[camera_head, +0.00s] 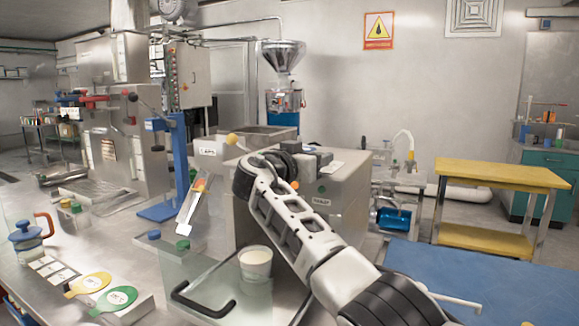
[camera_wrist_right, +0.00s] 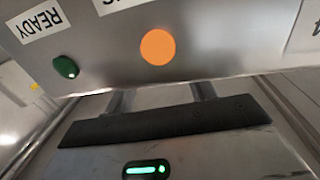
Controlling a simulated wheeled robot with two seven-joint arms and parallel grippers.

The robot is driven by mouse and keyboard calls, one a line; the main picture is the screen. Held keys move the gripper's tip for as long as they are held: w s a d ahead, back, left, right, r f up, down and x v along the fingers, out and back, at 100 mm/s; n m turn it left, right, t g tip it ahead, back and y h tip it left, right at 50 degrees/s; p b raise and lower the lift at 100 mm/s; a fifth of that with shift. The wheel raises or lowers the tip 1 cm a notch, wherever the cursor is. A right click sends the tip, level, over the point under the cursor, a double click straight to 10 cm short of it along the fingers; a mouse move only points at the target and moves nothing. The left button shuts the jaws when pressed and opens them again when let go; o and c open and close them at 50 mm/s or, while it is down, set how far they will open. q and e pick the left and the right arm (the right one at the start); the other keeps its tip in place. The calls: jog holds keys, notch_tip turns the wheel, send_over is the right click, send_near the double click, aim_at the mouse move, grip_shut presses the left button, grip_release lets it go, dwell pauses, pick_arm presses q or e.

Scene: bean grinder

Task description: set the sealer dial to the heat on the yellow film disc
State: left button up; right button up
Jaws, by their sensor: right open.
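The yellow film disc (camera_head: 88,284) lies at the front left of the bench, with a green disc (camera_head: 116,298) beside it; their print is too small to read. The sealer seems to be the grey metal box (camera_head: 345,195) in the middle. Its front carries an orange round spot, which also shows close up in the right wrist view (camera_wrist_right: 158,47), and a green lamp (camera_wrist_right: 65,67) beside a READY label. I cannot make out the dial. My right gripper (camera_head: 312,158) is over the box top, largely hidden by my arm; its fingertips are unclear. My left gripper is out of view.
A clear panel with a black handle (camera_head: 203,309) stands in front of the box, near a white cup (camera_head: 255,263). A blue stand (camera_head: 177,165) and a tilted chute (camera_head: 191,207) are to the left. A blue surface (camera_head: 475,285) at the right is mostly clear.

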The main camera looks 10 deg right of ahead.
jog(key=b+v, duration=0.2)
jog(key=v, duration=1.3)
